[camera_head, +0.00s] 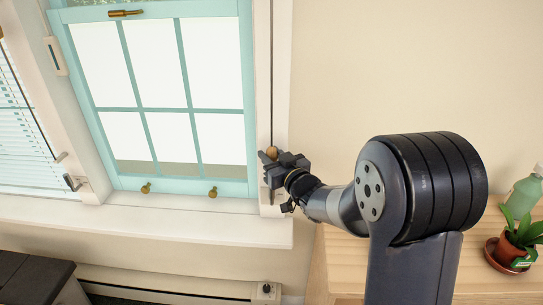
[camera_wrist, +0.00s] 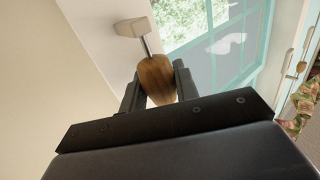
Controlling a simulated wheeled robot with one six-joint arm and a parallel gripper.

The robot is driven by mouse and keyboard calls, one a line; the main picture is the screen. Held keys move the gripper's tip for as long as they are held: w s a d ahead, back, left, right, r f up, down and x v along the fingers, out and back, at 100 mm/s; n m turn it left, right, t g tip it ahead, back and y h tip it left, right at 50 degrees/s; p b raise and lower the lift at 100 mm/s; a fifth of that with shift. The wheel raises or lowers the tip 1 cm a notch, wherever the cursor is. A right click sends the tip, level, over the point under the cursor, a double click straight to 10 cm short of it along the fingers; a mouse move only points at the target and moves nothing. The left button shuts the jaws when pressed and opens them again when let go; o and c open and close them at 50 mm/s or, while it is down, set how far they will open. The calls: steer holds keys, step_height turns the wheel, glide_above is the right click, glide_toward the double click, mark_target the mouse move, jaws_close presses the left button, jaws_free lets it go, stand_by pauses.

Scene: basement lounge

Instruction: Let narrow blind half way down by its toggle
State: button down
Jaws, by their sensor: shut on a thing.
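The brown wooden toggle (camera_wrist: 157,78) sits between my gripper's fingers in the wrist view. Its rounded top also shows in the head view (camera_head: 272,151), at the lower end of a dark cord (camera_head: 271,75) along the window's right trim. My gripper (camera_head: 271,164) is shut on the toggle, close to the trim's lower right corner. The teal-framed window (camera_head: 249,60) stands left of it. Its panes are mostly white, with a darker strip along the bottom. Its top lies outside the picture, and I cannot tell where a blind's edge is.
Another window with a slatted blind (camera_head: 22,130) and a thin dark wand is at the far left. A white sill (camera_head: 150,222) runs below. At right, a wooden surface (camera_head: 340,262) holds a potted plant (camera_head: 515,245) and a green bottle (camera_head: 524,194). A dark furniture top (camera_head: 30,275) is lower left.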

step_height(320, 180, up, 18)
steer(key=p, duration=1.1)
steer(key=shift+f, duration=0.25)
steer(key=c, duration=1.4)
jaws_free()
steer(key=shift+o, duration=0.2)
steer(key=v, duration=1.1)
steer(key=shift+b, duration=0.45)
steer(key=shift+w+a, duration=0.1)
